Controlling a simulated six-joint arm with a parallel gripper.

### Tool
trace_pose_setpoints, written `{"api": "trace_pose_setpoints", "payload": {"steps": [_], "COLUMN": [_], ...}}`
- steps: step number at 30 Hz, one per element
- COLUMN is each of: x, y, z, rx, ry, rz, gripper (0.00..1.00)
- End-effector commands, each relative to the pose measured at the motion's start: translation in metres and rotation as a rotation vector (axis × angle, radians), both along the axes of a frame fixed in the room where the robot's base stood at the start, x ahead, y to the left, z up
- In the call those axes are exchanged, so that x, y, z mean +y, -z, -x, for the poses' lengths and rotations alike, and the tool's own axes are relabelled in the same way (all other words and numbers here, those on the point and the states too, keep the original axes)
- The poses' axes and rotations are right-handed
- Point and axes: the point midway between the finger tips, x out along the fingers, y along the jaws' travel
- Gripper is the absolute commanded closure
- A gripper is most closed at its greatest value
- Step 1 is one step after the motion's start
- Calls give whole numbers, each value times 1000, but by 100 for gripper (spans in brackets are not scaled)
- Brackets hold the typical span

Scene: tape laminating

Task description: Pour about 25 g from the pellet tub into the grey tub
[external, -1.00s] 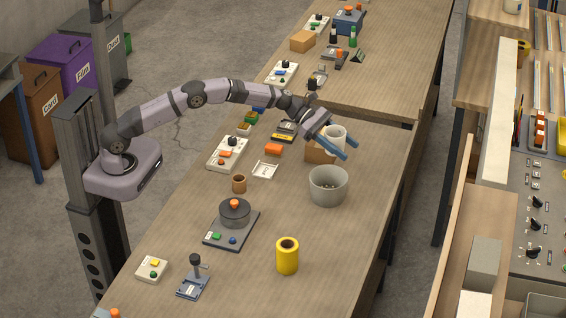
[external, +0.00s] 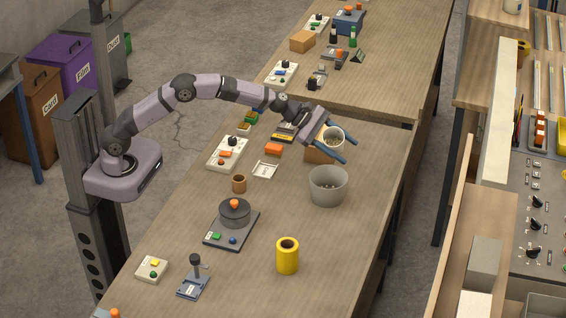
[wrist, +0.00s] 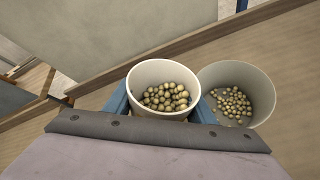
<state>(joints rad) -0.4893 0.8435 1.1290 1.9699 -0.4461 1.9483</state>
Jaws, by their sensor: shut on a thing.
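My gripper (external: 337,145) is shut on the white pellet tub (external: 333,137), with its blue fingers on either side of it. In the wrist view the pellet tub (wrist: 164,73) holds many round tan pellets (wrist: 166,97). In the external view it is tilted toward the front, its open mouth showing. The grey tub (external: 328,187) stands upright on the table just in front of and below the held tub. In the wrist view the grey tub (wrist: 260,84) has several pellets (wrist: 232,103) scattered on its floor. No pellets are seen falling.
A yellow cylinder (external: 287,256), a brown cup (external: 239,184) and a dark round device (external: 234,213) stand on the table. The table (external: 340,265) is clear right of the yellow cylinder.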

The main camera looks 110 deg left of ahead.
Motion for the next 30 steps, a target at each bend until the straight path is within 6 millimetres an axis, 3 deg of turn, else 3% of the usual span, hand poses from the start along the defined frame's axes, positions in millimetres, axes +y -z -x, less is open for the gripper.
{"api": "trace_pose_setpoints", "payload": {"steps": [1, 8, 11, 26, 30], "x": [-3, -11, -12, -11, -10], "y": [-11, -27, -16, -6, -14], "z": [-1, -1, -2, -2, -1], "rx": [1, 20, 28, 65, 75], "ry": [1, 2, 1, 1, 0], "rz": [-25, -139, -187, -434, -504], "gripper": [74, 74, 74, 74, 74]}}
